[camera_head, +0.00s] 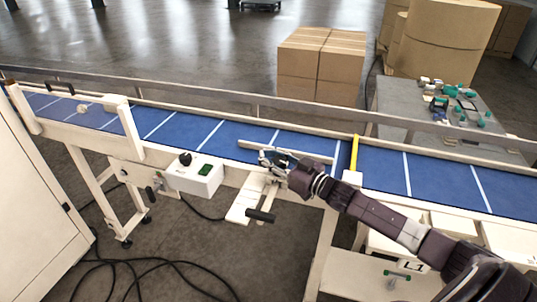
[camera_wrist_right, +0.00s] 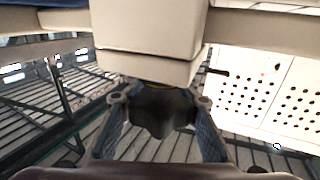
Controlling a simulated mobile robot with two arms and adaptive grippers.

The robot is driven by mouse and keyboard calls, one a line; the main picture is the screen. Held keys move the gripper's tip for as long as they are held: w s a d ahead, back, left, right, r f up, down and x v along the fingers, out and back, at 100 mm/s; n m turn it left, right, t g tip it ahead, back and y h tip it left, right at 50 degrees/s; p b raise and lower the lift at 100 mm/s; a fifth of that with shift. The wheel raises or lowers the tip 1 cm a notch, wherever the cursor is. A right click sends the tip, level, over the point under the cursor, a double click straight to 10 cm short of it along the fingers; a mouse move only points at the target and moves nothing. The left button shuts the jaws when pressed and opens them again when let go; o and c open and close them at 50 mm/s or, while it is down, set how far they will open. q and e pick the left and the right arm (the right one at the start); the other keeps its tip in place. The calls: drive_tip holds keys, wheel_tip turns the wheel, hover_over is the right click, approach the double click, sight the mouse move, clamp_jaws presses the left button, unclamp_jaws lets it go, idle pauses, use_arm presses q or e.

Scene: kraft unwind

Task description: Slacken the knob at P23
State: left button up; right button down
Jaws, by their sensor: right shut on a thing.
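In the right wrist view a dark lobed knob (camera_wrist_right: 163,110) sits below a cream block (camera_wrist_right: 150,55). My right gripper (camera_wrist_right: 161,101) is shut on this knob, with one finger on each side of it. In the head view my right gripper (camera_head: 270,159) is at the near edge of the blue conveyor (camera_head: 225,137), above a cream bracket (camera_head: 243,206). The knob is hidden there by the gripper and arm. No P23 label is readable. My left gripper is in neither view.
A black handle (camera_head: 261,215) sticks out from the bracket below. A yellow post (camera_head: 354,153) stands to the right. Cables (camera_head: 140,264) lie on the floor.

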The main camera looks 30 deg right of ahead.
drive_tip(key=shift+s+a+f+n+g+y+b, duration=0.1)
drive_tip(key=shift+a+f+n+g+y+b, duration=0.1)
drive_tip(key=shift+n+y, duration=0.25)
drive_tip(key=shift+s+a+f+n+g+y+b, duration=0.1)
drive_tip(key=shift+n+g+y+b, duration=0.15)
drive_tip(key=shift+y, duration=0.4)
drive_tip(key=c, duration=1.9)
unclamp_jaws()
drive_tip(key=shift+c, duration=0.2)
drive_tip(key=o, duration=0.4)
drive_tip(key=shift+r, duration=5.15)
drive_tip(key=shift+o, duration=0.4)
